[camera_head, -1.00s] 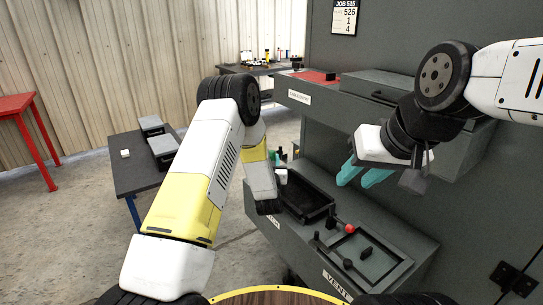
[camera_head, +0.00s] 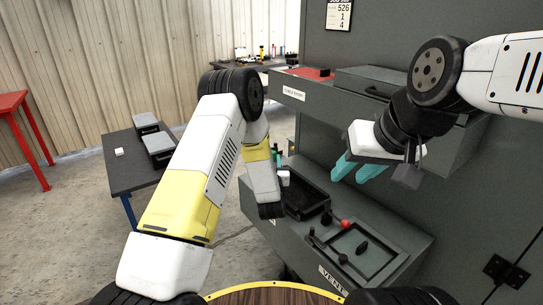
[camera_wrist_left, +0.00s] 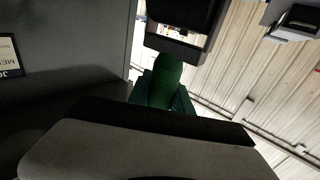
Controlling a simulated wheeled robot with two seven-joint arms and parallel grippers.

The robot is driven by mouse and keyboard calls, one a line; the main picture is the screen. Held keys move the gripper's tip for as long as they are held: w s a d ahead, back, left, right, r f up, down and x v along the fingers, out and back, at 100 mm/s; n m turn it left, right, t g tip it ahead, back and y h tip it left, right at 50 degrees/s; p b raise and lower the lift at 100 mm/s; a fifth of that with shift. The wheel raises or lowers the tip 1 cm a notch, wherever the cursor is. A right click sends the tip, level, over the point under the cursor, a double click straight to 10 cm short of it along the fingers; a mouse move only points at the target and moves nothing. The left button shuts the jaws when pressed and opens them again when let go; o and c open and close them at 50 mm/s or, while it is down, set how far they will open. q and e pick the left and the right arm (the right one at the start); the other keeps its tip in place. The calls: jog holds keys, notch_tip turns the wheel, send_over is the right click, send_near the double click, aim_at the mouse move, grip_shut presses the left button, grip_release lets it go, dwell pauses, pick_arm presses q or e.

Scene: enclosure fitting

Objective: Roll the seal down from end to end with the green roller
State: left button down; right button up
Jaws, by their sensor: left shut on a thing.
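In the left wrist view a green rounded handle, which looks like the roller (camera_wrist_left: 166,78), stands between the dark green fingers of my left gripper (camera_wrist_left: 163,92). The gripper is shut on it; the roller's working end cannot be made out. In the head view my left forearm hangs down over the lower ledge, and the left fingers and roller are hidden there. My right gripper (camera_head: 358,168) has teal fingers, apart and empty, in the air in front of the grey cabinet. I cannot pick out the seal; a framed recessed panel (camera_head: 331,238) lies on the ledge marked VENT.
A black tray (camera_head: 322,211) sits on the lower ledge, near a red knob (camera_head: 345,223). An upper shelf (camera_head: 283,88) juts out above. A dark bench (camera_head: 120,178) with grey boxes stands left, with a red table (camera_head: 14,100) beyond. Floor between is free.

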pick_arm(q)
jog(key=shift+s+d, duration=0.1)
jog(key=shift+s, duration=0.05)
jog(key=s+d, duration=0.5)
jog(key=s, duration=0.2)
jog(key=shift+s+d+f, duration=0.15)
jog(key=shift+s+d, duration=0.1)
jog(key=shift+s, duration=0.05)
dwell(1.3)
jog(key=shift+s+d, duration=0.45)
jog(key=shift+s, duration=0.2)
jog(key=shift+s+d, duration=0.45)
jog(key=shift+s, duration=0.15)
notch_tip(320, 180, up, 7)
dwell(1.1)
dwell(0.4)
